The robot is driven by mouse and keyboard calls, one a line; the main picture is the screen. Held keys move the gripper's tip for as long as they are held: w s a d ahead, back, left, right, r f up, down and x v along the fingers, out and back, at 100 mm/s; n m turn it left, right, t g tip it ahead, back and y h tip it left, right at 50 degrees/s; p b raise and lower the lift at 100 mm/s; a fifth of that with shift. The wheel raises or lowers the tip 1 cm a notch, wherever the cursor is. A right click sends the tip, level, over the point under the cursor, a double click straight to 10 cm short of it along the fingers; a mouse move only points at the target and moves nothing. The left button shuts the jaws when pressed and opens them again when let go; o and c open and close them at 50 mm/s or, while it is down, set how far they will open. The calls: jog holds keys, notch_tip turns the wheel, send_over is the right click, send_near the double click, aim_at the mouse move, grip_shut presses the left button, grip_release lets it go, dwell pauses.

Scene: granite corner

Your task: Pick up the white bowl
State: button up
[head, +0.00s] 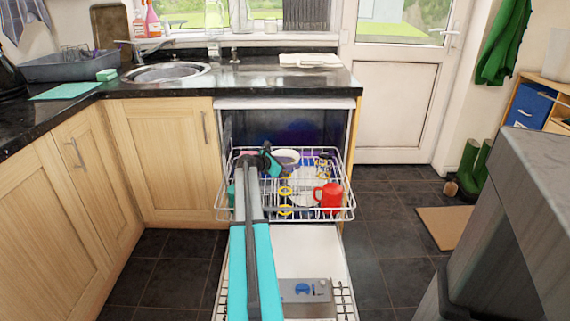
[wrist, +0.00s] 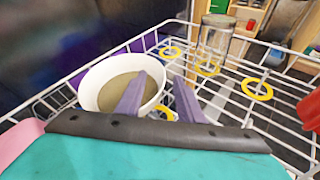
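The white bowl (wrist: 108,93) sits in the pulled-out upper dishwasher rack (head: 348,181). In the wrist view its open side faces up and its inside looks tan. In the head view the bowl (head: 288,154) shows just right of my gripper (head: 272,157), which is small and partly hidden there. In the wrist view my gripper (wrist: 161,77) is open, with its two purple fingers apart. The left finger overlaps the inside of the bowl, and the right finger is beyond the bowl's right rim. The rim lies between them in the picture; I cannot tell whether either finger touches it.
A red mug (head: 328,196) stands at the rack's right; a clear glass (wrist: 215,42) and yellow rings (wrist: 257,90) are also there. Something pink (wrist: 20,143) is at the wrist view's left edge. The open dishwasher door (head: 318,258) lies below. Black counter (head: 280,80) is behind.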

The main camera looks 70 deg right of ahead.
dwell(0.3)
grip_shut()
dwell(1.3)
